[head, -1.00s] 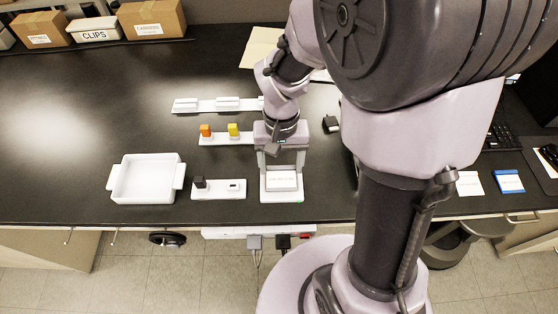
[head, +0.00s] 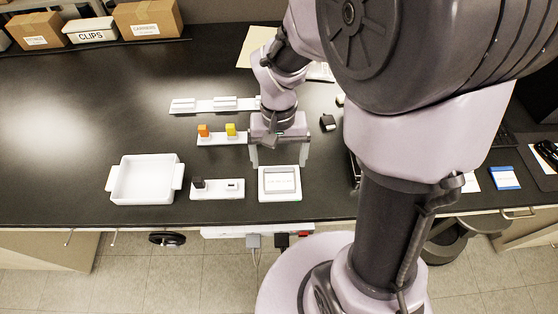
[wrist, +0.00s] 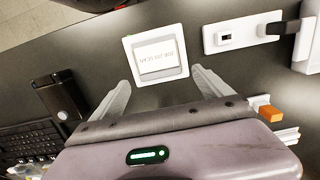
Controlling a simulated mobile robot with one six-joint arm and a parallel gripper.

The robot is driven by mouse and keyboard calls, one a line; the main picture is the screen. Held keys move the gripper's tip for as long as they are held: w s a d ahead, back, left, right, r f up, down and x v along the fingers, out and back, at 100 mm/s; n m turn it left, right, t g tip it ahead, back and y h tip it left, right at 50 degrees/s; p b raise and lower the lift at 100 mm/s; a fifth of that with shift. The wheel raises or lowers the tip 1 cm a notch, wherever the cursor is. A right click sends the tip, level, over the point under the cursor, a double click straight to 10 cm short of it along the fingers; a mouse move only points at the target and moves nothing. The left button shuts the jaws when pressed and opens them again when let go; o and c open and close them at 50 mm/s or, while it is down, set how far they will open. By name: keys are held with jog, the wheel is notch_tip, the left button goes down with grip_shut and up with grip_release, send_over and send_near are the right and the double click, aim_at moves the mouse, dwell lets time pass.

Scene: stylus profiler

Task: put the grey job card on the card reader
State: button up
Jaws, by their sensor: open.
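The card reader (head: 264,194) is a white square pad near the front edge of the bench, and it also shows in the wrist view (wrist: 129,46). A grey-edged rectangle with a white printed face (wrist: 157,52) sits within its rim. I cannot tell whether this is the grey job card or the reader's own face. No other grey card is clearly visible. My gripper (head: 279,162) is open and empty, just behind the reader in the head view. In the wrist view its fingers (wrist: 160,78) stand apart on the near side of the reader.
A white holder with a black piece (head: 217,190) and a white tray (head: 145,180) stand left of the reader. Orange (head: 204,130) and yellow (head: 231,129) blocks stand behind. A small black object (head: 328,122) lies right of my gripper. A blue card (head: 505,179) lies far right.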

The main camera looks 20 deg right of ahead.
aim_at(279, 167)
notch_tip(279, 167, up, 12)
jog(key=t+p, duration=0.1)
jog(key=p, duration=0.2)
jog(key=s+a+r+t+y, duration=0.1)
jog(key=s+a+r+t, duration=0.3)
jog(key=s+r, duration=0.4)
jog(key=shift+s+m+t+y, duration=0.4)
jog(key=shift+s+t, duration=0.45)
jog(key=shift+t, duration=0.05)
jog(key=shift+f, duration=0.15)
